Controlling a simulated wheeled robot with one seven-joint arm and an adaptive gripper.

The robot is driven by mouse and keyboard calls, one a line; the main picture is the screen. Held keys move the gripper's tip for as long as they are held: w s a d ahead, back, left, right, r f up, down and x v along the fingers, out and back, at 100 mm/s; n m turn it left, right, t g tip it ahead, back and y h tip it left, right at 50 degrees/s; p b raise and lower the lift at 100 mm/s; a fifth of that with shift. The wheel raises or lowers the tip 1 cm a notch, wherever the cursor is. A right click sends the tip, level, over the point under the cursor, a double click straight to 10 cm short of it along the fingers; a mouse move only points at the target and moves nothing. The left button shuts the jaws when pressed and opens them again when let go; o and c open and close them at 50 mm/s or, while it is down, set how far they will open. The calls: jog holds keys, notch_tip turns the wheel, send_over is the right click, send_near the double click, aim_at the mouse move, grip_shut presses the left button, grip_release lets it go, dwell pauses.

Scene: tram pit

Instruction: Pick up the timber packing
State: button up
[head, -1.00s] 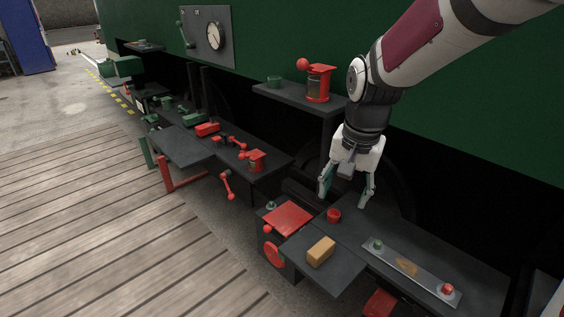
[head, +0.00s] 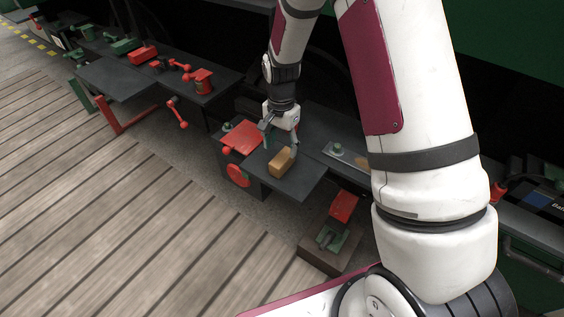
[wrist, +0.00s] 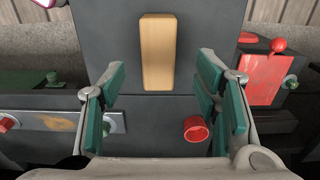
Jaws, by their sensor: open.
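The timber packing is a tan wooden block (head: 282,161) lying on the dark grey shelf (head: 300,183) in the head view. In the wrist view the block (wrist: 158,52) lies lengthwise ahead of the fingers, near the middle. My gripper (head: 279,142) is over the shelf, close to the block; the head view does not show clearly how high it is. In the wrist view my gripper (wrist: 160,90) is open and empty, its two green-padded fingers spread wider than the block. The block is just beyond the fingertips, not between them.
A red cylindrical knob (wrist: 196,129) stands near the right finger. A red plate (head: 241,137) is left of the shelf. A metal strip (head: 340,153) with a green knob is right. A red and green part (head: 336,219) is below. The wooden floor (head: 110,210) is clear.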

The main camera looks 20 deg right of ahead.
aim_at(282, 157)
jog(key=shift+d+f, duration=0.1)
jog(key=shift+f, duration=3.3)
jog(key=shift+c, duration=0.3)
jog(key=c, duration=1.2)
